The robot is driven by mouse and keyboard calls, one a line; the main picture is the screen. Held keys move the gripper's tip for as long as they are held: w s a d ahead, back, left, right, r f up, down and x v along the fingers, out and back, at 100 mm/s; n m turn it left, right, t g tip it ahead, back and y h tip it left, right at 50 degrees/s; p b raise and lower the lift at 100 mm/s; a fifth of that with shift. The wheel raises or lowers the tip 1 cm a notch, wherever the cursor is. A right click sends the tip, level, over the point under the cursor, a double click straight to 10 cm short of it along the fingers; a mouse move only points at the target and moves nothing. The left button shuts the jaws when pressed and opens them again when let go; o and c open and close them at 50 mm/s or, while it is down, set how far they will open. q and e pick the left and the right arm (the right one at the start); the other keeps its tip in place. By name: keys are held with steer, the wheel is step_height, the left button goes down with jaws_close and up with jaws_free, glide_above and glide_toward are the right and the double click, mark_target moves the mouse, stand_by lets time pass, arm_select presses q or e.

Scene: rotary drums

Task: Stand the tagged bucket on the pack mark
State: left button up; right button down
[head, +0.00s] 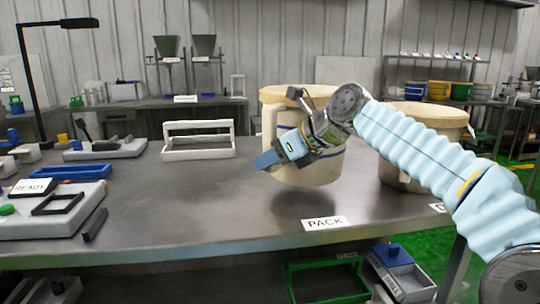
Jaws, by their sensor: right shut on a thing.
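A cream bucket (325,168) with a blue band is at the middle of the steel table (190,210). It is upright and seems slightly above the tabletop, with a dark shadow below it. My right gripper (279,153) is shut on the bucket at its near left side and hides part of it. I cannot make out a tag on it. The white PACK label (325,223) lies at the table's front edge, nearer than the bucket. A second cream bucket (440,115) stands to the right, partly behind my right arm. My left gripper is not in view.
A white open frame (198,153) stands left of the held bucket. A grey READY station (45,222) and a blue tray (70,173) are at the left. Another label (437,208) is partly hidden by my arm. The tabletop left of PACK is clear.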

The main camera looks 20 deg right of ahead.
steer(key=shift+f+b, duration=1.25)
steer(key=shift+f, duration=1.2)
steer(key=c, duration=0.8)
jaws_free()
steer(key=shift+c, duration=0.2)
steer(key=shift+o, duration=0.6)
steer(key=shift+f, duration=0.2)
steer(key=o, duration=0.7)
steer(key=shift+r, duration=0.1)
